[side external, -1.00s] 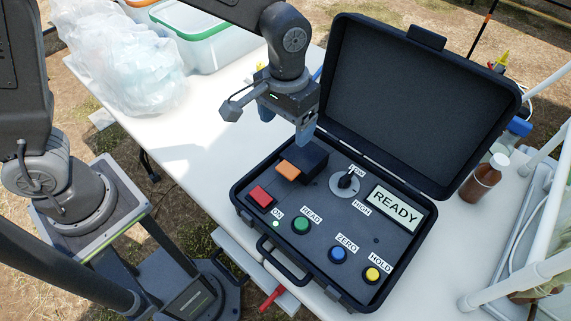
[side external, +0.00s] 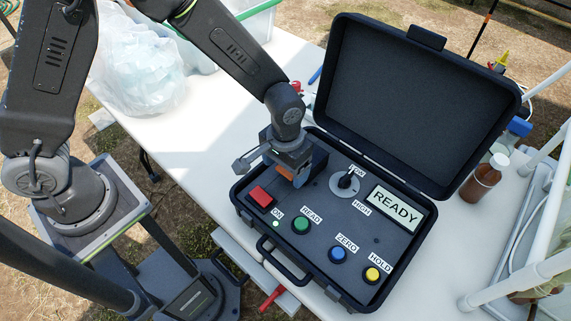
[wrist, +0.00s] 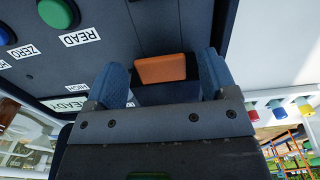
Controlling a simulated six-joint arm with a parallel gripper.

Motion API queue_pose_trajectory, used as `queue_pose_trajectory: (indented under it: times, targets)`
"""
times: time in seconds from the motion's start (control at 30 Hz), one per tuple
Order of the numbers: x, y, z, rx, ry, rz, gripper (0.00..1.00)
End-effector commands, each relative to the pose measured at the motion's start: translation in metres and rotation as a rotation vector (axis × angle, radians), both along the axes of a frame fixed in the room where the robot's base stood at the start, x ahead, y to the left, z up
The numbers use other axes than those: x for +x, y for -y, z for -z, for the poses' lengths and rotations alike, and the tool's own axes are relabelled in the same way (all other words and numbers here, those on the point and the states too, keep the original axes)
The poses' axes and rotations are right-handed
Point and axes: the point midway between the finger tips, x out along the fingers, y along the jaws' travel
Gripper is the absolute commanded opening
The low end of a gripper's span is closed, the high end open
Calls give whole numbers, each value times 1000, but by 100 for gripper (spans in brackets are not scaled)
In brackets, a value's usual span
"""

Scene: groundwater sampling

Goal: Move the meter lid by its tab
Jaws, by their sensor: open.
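The meter lid is a small black cover on the panel inside the open black case (side external: 243,222). In the side view my gripper and wrist largely hide it. My gripper (wrist: 162,78) is open, with gaps visible on both sides of the tab. The lid appears down on the panel.
Beside the lid are a red switch (side external: 260,197), a green button (side external: 301,225) and a black knob (side external: 346,181). The display (side external: 395,206) reads READY. The raised case cover (side external: 415,100) stands behind. A brown bottle (side external: 482,178) stands right of the case.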

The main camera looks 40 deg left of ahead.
Motion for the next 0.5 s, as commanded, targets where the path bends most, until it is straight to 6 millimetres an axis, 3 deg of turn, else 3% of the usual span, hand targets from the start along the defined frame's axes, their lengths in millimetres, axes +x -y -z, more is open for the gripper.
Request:
queue_pose_trajectory:
  times: [0.17,0.5]
  targets:
    - [0,0,0,0,0,0,79]
    - [0,0,0,0,0,0,47]
